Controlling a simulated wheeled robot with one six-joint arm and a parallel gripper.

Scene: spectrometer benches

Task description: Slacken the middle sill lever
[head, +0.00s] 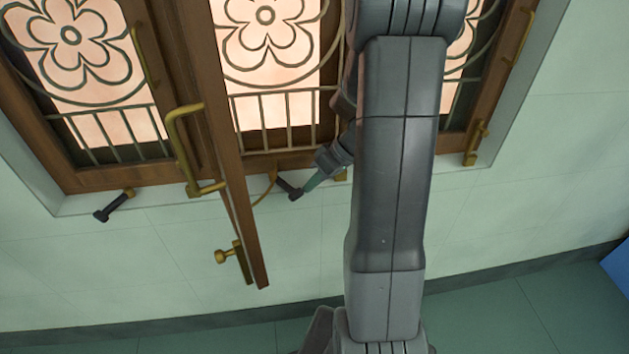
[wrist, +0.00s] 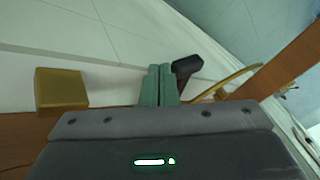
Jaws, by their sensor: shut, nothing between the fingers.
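The middle sill lever (head: 290,188) has a dark grip and projects from the sill under the middle window. In the wrist view its dark knobbed end (wrist: 187,66) shows just right of my fingers, its lower part hidden behind them. My gripper (head: 308,187) is shut and empty, its green fingertips close beside the lever's end. The fingers (wrist: 159,84) are pressed together in the wrist view. I cannot tell whether they touch the lever. Another dark-gripped lever (head: 114,205) sits on the sill at the left.
An open wooden casement edge (head: 232,170) with a brass handle (head: 180,150) juts out left of the middle lever. A curved brass stay (wrist: 225,82) runs right of the lever. A brass block (wrist: 60,89) lies left of my fingers. My arm hides part of the right side.

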